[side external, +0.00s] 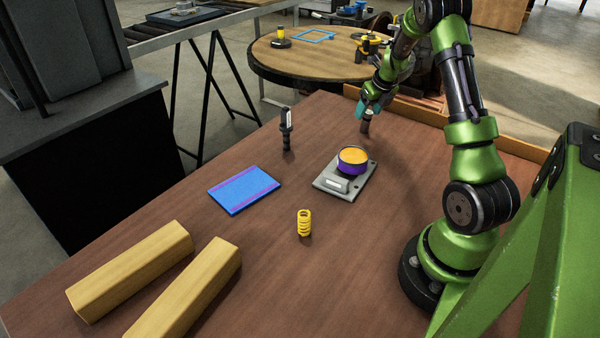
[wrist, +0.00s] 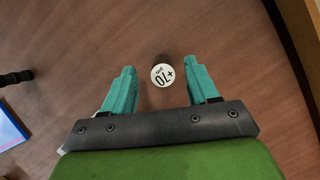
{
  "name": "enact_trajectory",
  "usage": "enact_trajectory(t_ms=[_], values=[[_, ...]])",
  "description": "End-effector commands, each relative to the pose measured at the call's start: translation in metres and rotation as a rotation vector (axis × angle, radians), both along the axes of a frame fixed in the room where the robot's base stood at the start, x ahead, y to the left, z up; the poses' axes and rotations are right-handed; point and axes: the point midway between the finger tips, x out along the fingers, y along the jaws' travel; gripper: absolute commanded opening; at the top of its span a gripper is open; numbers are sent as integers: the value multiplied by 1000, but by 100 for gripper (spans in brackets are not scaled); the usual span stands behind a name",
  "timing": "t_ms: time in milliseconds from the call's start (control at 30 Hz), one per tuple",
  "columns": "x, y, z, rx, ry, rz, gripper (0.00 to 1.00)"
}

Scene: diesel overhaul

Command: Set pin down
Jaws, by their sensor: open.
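The pin (side external: 366,124) is a short grey cylinder standing upright on the brown table toward its far right. In the wrist view, the pin (wrist: 162,76) shows its round white top with dark print, reading roughly "+70". My gripper (side external: 368,108) is right above the pin in the side view. In the wrist view, my gripper (wrist: 162,68) has its two teal fingers spread wide. The pin's top lies between the fingertips, with a visible gap on both sides.
A grey plate (side external: 330,182) carries a purple and yellow piston (side external: 352,160). A dark injector-like part (side external: 287,130), a blue tray (side external: 244,190), a yellow spring (side external: 304,223) and two wooden blocks (side external: 130,270) also sit on the table. A wooden rail (side external: 420,112) edges the far right.

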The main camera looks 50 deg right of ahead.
Motion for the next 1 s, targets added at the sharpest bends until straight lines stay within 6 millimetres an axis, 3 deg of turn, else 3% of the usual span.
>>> enact_trajectory(t_ms=[200, 433, 567, 667, 767, 867, 1000], values=[[-15, 9, 45, -2, -3, 1, 59], [-24, 14, 68, 0, -2, 6, 59], [-16, 40, 85, -30, -11, 150, 59], [-4, 89, 112, -107, -26, 443, 59], [1, 159, 142, -244, -46, 860, 59], [-9, 229, 167, -429, -65, 1302, 59], [-43, 315, 189, -757, -77, 1895, 59]])
